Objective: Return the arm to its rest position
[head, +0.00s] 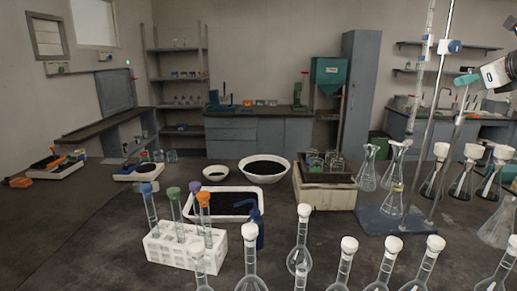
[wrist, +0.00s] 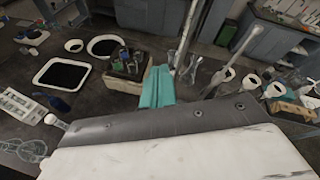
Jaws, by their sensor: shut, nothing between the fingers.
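My gripper (head: 466,80) is at the upper right of the head view, raised above the bench and pointing left. Its teal fingers are together with nothing between them. In the wrist view the teal fingers (wrist: 157,87) show side by side at the centre, beyond the grey and white body of my arm. In the head view the gripper overlaps the area by a tall metal stand (head: 437,110) and a burette (head: 424,55); I cannot tell the exact gap. My white arm link (head: 497,72) enters from the right edge.
Several stoppered flasks (head: 303,240) line the near edge. A white rack (head: 180,250) holds capped tubes. A black-filled tray (head: 224,203), a white bowl (head: 264,169) and a beige box (head: 323,194) stand mid-bench. Flasks (head: 395,180) surround the stand. The left bench is mostly clear.

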